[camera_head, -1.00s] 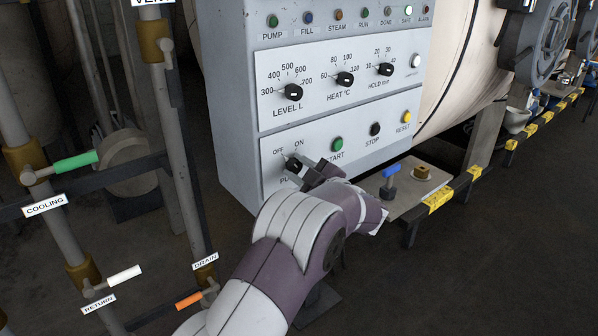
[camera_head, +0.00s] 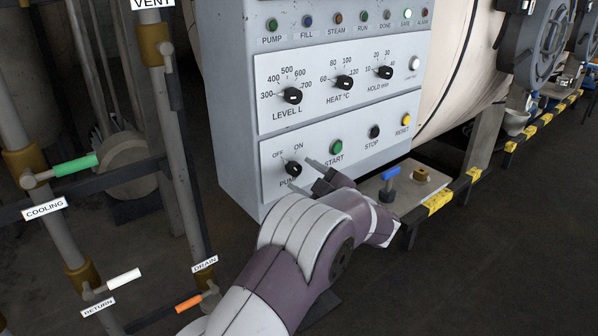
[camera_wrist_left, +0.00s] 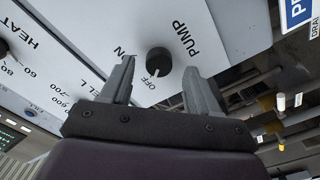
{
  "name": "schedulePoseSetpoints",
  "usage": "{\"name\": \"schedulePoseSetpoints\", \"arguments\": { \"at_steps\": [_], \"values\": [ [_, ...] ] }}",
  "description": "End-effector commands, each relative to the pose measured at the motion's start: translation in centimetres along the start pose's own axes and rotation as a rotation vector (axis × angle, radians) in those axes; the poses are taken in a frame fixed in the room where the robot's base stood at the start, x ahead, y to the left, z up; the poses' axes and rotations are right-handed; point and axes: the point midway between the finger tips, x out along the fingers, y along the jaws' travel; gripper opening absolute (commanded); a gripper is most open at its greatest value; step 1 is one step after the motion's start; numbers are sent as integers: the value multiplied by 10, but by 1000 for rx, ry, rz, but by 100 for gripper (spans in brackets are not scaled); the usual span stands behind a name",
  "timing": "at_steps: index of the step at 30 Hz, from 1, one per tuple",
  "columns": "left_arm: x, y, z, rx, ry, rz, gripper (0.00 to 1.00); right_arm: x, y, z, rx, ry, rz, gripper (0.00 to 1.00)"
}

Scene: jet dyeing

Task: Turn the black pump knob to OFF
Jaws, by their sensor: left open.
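The black pump knob (camera_head: 293,168) is on the lower panel of the grey control box, between the OFF and ON labels. Its white pointer is toward the upper left, on the OFF side. In the left wrist view the knob (camera_wrist_left: 158,62) shows its white mark facing the OFF label (camera_wrist_left: 150,83). My left gripper (camera_head: 299,173) is open and empty, with its fingertips just off the panel at the knob's right and lower side. In the wrist view the left gripper's fingers (camera_wrist_left: 159,67) stand on either side of the knob, apart from it. My right gripper is not in view.
The green START (camera_head: 336,146), black STOP (camera_head: 375,131) and yellow RESET (camera_head: 406,118) buttons are right of the knob. Level (camera_head: 292,96), heat and hold knobs sit above. A blue-handled valve (camera_head: 390,174) is to the right. Pipes with coloured valve handles stand at the left.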

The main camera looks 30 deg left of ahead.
Motion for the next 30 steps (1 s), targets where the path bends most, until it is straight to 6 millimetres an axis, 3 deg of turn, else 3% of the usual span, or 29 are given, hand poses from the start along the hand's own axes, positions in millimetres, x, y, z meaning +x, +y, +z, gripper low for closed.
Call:
{"name": "schedulePoseSetpoints", "arguments": {
  "at_steps": [6,12,27,30],
  "values": [
    [-61,2,-1,0,-4,4,61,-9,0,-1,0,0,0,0],
    [-92,1,0,0,-2,1,61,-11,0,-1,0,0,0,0],
    [-97,0,0,-1,-1,0,61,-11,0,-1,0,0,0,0],
    [-98,4,15,-2,-75,17,61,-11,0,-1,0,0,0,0]
  ]
}}
